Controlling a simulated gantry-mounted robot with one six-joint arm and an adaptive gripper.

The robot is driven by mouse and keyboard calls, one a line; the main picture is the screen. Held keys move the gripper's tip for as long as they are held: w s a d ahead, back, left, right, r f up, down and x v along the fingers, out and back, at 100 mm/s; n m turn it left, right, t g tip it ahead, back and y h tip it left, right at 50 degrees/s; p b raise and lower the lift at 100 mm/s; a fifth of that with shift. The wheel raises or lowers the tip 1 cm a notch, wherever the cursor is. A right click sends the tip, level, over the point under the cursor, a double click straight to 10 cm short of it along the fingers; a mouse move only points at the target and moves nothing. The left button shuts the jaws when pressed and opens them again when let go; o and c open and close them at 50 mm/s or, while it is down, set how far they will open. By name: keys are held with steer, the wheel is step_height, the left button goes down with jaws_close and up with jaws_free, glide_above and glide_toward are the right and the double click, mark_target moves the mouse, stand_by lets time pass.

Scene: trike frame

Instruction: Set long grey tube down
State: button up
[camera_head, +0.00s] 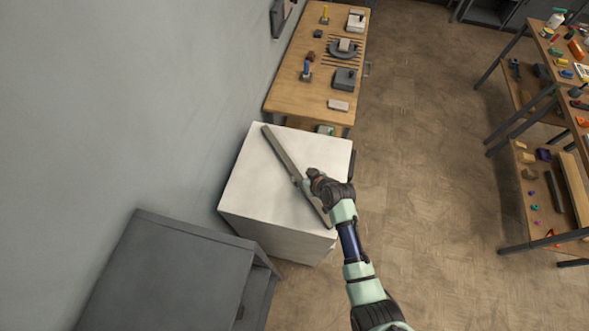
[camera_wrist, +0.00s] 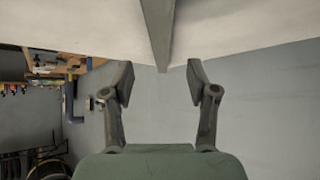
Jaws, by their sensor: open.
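The long grey tube (camera_head: 281,152) lies diagonally across the top of a white block-shaped stand (camera_head: 249,178) in the head view. My gripper (camera_head: 307,181) is over the middle of the tube, and my arm hides part of it. In the wrist view the tube (camera_wrist: 158,30) runs down from the top edge and ends between and just beyond my fingertips. My gripper (camera_wrist: 160,82) is open there, with one finger on each side and clear gaps to the tube. The white surface (camera_wrist: 80,25) shows on both sides of the tube.
A wooden workbench (camera_head: 298,35) with tools stands behind the white stand. A dark grey cabinet (camera_head: 170,275) stands at the lower left, by the wall. Shelves (camera_head: 545,245) with small parts are at the right. The brown floor (camera_head: 440,170) between is clear.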

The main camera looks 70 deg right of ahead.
mark_target(295, 171)
steer(key=shift+b+x, duration=0.3)
steer(key=shift+x, duration=3.6)
jaws_close()
steer(key=shift+w+r, duration=0.1)
steer(key=shift+r, duration=0.05)
